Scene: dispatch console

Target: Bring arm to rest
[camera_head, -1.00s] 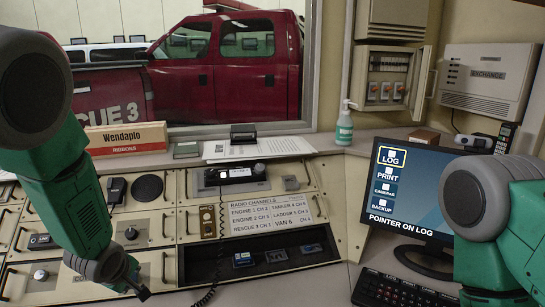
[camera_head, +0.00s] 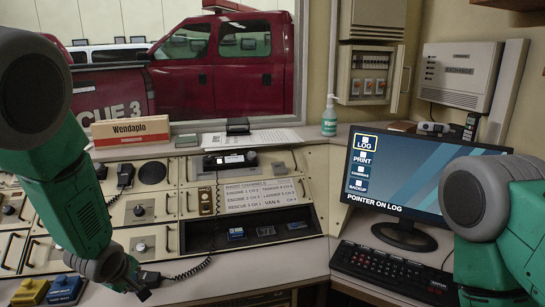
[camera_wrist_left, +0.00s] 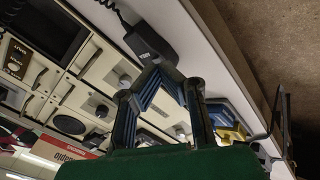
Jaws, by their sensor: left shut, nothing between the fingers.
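My left arm comes in from the left in the head view. Its gripper (camera_head: 141,291) points down over the front left of the console (camera_head: 255,262). In the left wrist view, the fingers of my left gripper (camera_wrist_left: 166,78) meet at the tips and hold nothing. A black handset (camera_wrist_left: 150,42) with a coiled cord lies just beyond them; whether they touch it I cannot tell. My right arm (camera_head: 490,215) shows at the right edge of the head view. Its gripper is out of frame.
The monitor (camera_head: 385,190) and keyboard (camera_head: 395,272) lie between my arms. Blue (camera_head: 66,289) and yellow (camera_head: 30,291) devices sit at the lower left. An open recess (camera_head: 205,238) and a bottle (camera_head: 329,118) lie farther back.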

